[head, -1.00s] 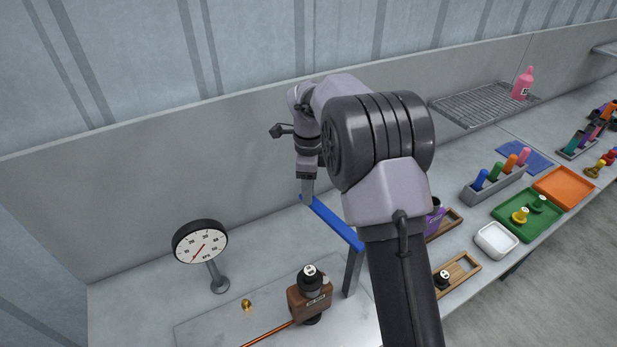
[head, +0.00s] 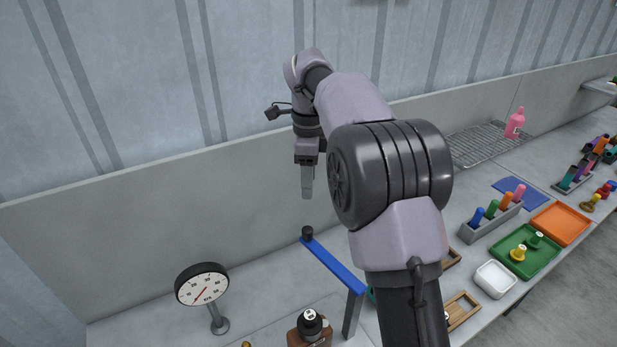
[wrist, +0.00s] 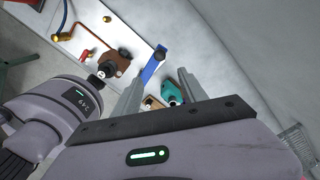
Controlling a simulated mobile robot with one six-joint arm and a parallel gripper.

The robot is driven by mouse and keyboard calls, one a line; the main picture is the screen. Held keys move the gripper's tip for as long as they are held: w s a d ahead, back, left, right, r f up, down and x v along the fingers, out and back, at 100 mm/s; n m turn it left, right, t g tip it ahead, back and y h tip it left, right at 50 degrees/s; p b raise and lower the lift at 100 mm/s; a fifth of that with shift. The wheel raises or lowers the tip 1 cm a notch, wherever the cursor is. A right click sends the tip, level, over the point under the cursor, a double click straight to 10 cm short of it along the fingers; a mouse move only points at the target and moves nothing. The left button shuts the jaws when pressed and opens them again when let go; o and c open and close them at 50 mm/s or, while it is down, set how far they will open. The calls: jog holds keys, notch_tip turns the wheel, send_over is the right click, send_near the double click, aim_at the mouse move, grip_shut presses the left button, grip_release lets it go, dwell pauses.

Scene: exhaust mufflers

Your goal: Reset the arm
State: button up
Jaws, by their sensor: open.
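My gripper (head: 307,182) hangs above the back of the bench, fingers pointing down, clear of the blue bar (head: 332,264) below it. In the wrist view its two fingers (wrist: 160,92) are spread apart with nothing held between them. The blue bar also shows beyond the fingers in the wrist view (wrist: 154,64), beside a teal part (wrist: 173,93). My arm crosses the middle of the head view and hides part of the bench behind it.
A dial gauge (head: 202,286) stands at left, near a brown block with a black knob (head: 310,323). At right are a rack of coloured pegs (head: 490,221), a green tray (head: 545,262), an orange tray (head: 560,224), a white dish (head: 494,279) and a wire rack (head: 485,145) with a pink bottle (head: 515,124).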

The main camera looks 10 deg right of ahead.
jog(key=s+a+f+n+t+y+b, duration=0.1)
jog(key=s+f+n+b, duration=0.1)
jog(key=s+n+b, duration=0.35)
jog(key=s+a+f+n+t+b, duration=0.1)
jog(key=s+f+n+t+b, duration=0.15)
jog(key=s+b, duration=0.65)
jog(key=s+f+n+t+b, duration=0.1)
jog(key=s+f+n+b, duration=0.2)
jog(key=s+f, duration=0.4)
jog(key=s+a+f+n+t+y+b, duration=0.1)
jog(key=s+f+n+b, duration=0.2)
jog(key=s+f+n, duration=0.3)
jog(key=s+f, duration=0.1)
jog(key=s, duration=0.4)
jog(key=shift+s+a+b, duration=0.15)
jog(key=shift+s+b, duration=0.1)
jog(key=shift+b, duration=0.15)
